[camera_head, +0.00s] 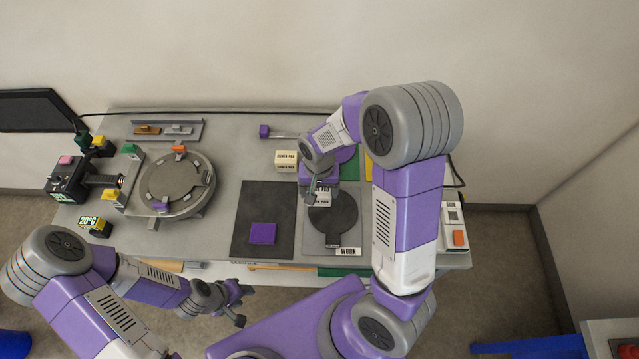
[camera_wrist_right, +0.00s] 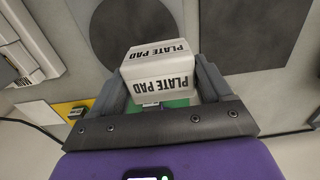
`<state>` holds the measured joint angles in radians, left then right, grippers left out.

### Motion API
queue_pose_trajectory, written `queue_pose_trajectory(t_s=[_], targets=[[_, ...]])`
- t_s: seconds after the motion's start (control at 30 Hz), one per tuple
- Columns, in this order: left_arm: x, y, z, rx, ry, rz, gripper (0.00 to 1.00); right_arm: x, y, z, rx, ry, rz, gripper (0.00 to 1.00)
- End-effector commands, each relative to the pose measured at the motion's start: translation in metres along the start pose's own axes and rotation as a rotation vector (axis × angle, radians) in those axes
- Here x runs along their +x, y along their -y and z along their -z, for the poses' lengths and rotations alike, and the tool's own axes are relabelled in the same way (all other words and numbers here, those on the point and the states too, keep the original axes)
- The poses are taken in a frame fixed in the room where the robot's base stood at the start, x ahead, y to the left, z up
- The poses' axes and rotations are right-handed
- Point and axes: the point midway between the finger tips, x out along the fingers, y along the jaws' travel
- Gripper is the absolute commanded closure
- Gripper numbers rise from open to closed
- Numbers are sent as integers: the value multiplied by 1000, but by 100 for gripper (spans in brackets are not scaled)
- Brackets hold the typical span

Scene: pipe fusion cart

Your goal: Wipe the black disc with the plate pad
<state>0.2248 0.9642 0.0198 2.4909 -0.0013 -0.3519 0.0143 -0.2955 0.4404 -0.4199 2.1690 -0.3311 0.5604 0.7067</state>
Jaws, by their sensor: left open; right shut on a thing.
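The black disc (camera_head: 332,218) lies on a grey panel at the right half of the bench, with a short handle toward the WORN label (camera_head: 348,252). It also shows in the right wrist view (camera_wrist_right: 138,28). My right gripper (camera_wrist_right: 160,82) is shut on the plate pad (camera_wrist_right: 158,70), a white block lettered PLATE PAD. In the head view the pad (camera_head: 322,196) is at the disc's far edge; I cannot tell whether they touch. My left gripper (camera_head: 240,305) is open and empty, in front of the bench's near edge.
White lettered pads (camera_head: 286,160) sit left of my right gripper. A dark mat (camera_head: 255,205) with a purple square (camera_head: 262,233) lies left of the disc. A round grey machine (camera_head: 176,185) stands further left. A switch box (camera_head: 454,228) is at the right edge.

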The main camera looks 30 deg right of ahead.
Motion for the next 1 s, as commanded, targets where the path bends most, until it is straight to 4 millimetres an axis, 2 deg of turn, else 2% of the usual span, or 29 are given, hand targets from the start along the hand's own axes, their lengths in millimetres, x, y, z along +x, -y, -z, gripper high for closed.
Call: queue_pose_trajectory(t_s=[0.1, 0.3, 1.0], targets=[[-12, -4, 0, 0, 0, 0, 57, -15, 1, 0, -2, 0, 1, 50], [-21, -8, -1, 0, 0, 0, 57, -26, 2, 0, -5, 0, 0, 50], [-20, -7, -1, 0, 0, 0, 57, -26, 2, 0, -5, 0, 0, 50]])
